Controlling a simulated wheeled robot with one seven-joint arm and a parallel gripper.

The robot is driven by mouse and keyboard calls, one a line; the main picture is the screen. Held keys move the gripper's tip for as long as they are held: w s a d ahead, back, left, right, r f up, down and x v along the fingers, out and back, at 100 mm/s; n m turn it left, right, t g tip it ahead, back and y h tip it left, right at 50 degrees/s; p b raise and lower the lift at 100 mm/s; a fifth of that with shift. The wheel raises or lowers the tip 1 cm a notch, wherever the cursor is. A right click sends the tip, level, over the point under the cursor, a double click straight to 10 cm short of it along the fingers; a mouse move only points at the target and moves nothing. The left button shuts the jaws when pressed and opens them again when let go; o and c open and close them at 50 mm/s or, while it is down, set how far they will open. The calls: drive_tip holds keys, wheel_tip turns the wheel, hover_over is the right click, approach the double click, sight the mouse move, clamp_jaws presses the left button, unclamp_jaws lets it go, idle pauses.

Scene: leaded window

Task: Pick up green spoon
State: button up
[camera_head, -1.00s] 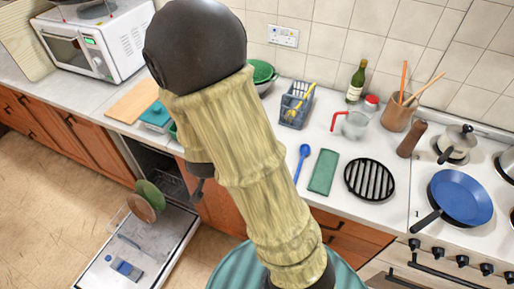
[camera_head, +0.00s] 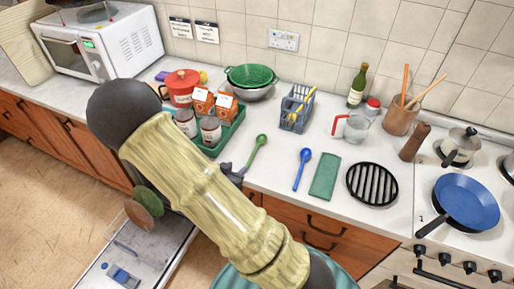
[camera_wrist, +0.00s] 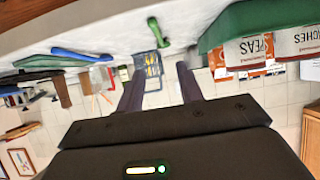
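The green spoon (camera_head: 257,150) lies on the counter just right of the green tray, and it also shows in the wrist view (camera_wrist: 157,32). My gripper (camera_head: 235,171) is mostly hidden behind my arm in the head view; its dark fingertips show close by the spoon's handle end. In the wrist view my gripper (camera_wrist: 160,76) has its two fingers wide apart with nothing held between them. The spoon appears beyond the fingertips there, apart from them. I cannot tell the exact gap.
A green tray (camera_head: 232,132) with jars and cartons stands left of the spoon. A blue spoon (camera_head: 302,170), a green cloth (camera_head: 325,177) and a black trivet (camera_head: 372,184) lie to the right. A grey caddy (camera_head: 294,115) stands behind. The dishwasher door (camera_head: 150,255) is open below.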

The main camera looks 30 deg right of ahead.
drive_tip(key=p, duration=0.2)
approach(253, 153)
drive_tip(key=x, duration=0.4)
drive_tip(key=shift+f, duration=0.15)
drive_tip(key=shift+w+d+p, duration=0.25)
drive_tip(key=shift+d+p, duration=0.1)
drive_tip(key=p+x, duration=0.1)
drive_tip(key=x, duration=0.2)
drive_tip(key=shift+w+d+p, duration=0.1)
drive_tip(key=shift+d+p, duration=0.15)
drive_tip(key=shift+p, duration=0.05)
drive_tip(key=shift+w+d+f, duration=0.3)
drive_tip(key=shift+c, duration=0.3)
clamp_jaws()
